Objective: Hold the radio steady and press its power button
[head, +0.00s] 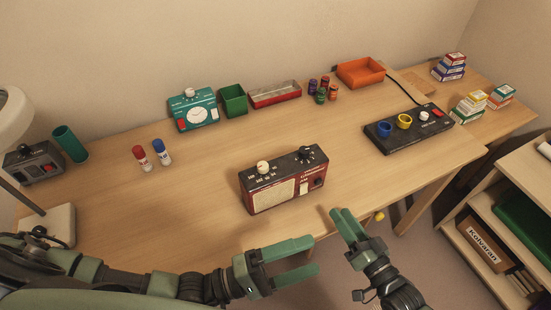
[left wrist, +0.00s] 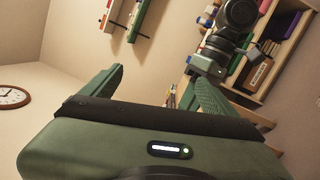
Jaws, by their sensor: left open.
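The radio (head: 270,195) stands upright near the front edge of the desk, in the middle of the head view. It has a red front with a pale speaker grille and a black top with a white knob and a black knob. I cannot tell which of its small controls is the power button. My left gripper (head: 316,256) is open and empty, in front of and below the radio, apart from it. My right gripper (head: 342,212) is to the radio's lower right, apart from it; its fingers overlap in view, so its opening is unclear.
The desk (head: 215,215) is clear around the radio. A black panel (head: 408,138) with coloured rings lies to its right. A shelf (head: 480,225) stands at right.

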